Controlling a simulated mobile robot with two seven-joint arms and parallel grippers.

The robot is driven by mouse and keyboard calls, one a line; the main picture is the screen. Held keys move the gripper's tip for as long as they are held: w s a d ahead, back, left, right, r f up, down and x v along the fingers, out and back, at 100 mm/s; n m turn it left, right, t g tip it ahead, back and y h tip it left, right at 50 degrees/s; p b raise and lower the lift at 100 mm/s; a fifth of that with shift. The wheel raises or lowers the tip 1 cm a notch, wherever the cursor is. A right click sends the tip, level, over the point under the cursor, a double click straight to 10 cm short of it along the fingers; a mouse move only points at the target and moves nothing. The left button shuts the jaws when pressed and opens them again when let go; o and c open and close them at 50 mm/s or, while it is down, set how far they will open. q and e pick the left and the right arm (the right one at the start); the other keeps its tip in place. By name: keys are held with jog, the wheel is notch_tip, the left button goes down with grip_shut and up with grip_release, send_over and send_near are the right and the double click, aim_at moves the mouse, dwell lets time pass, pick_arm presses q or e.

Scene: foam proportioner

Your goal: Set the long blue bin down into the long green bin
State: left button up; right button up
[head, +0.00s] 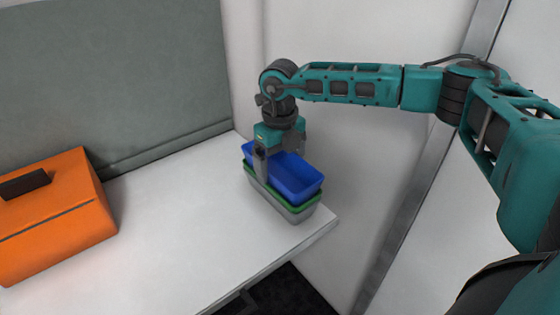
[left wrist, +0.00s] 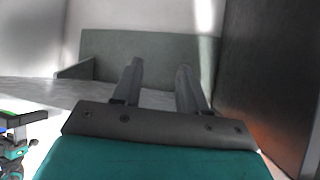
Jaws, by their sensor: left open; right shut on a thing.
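The long blue bin (head: 296,181) is at the right end of the white table in the head view. It sits over the long green bin (head: 302,203), whose green rim shows around it, and a grey bin (head: 290,212) shows below the green one. I cannot tell whether the blue bin rests in the green bin or is held just above it. My right gripper (head: 268,168) points down and is shut on the blue bin at its far left end. My left gripper (left wrist: 153,85) shows only in the left wrist view, with its two fingers apart and nothing between them.
An orange case (head: 60,212) with a dark handle stands at the left of the white table (head: 185,220). A grey-green panel (head: 110,75) stands behind it. The table between the case and the bins is clear. The table's edge is close to the bins.

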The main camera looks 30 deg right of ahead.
aim_at(280, 179)
jog(key=shift+f, duration=0.2)
jog(key=o, duration=0.7)
jog(key=shift+o, duration=0.2)
notch_tip(280, 179, up, 13)
jog(key=shift+r+p, duration=0.15)
jog(key=shift+p, duration=0.15)
